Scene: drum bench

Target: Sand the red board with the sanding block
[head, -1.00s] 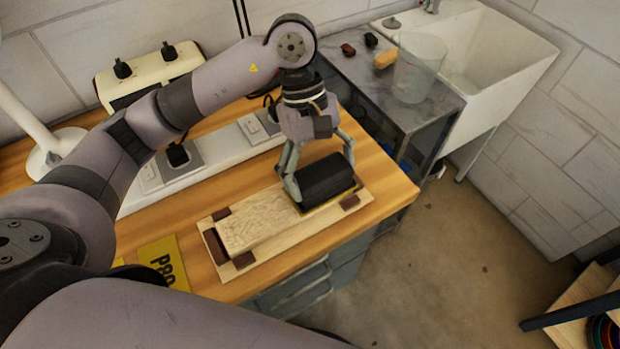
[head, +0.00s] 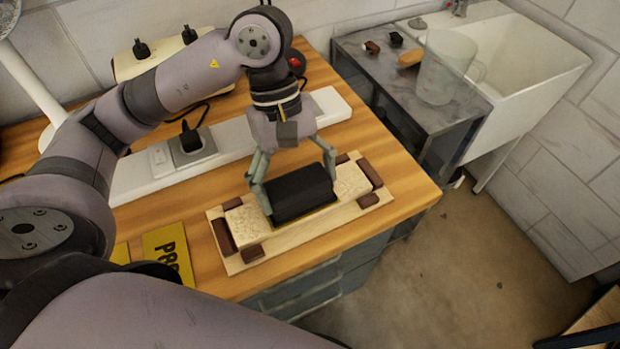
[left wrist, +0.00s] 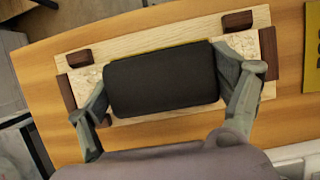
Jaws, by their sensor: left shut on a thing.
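The board (head: 352,181) is pale wood with a scuffed top, not red in these views. It lies in a wooden holder (head: 290,236) with dark red-brown stops at its ends and sides. My left gripper (head: 295,180) is shut on the block from above, one finger at each end. In the left wrist view the block (left wrist: 160,82) sits between both fingers, with pale board (left wrist: 88,82) showing at either end. My right gripper is out of view.
Yellow P80 sheets (head: 165,248) lie left of the holder. A white socket strip (head: 135,180) runs behind it. A dark side table (head: 375,75) with a clear jug (head: 447,70) and a sink (head: 535,55) stand to the right. The bench's front edge is close to the holder.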

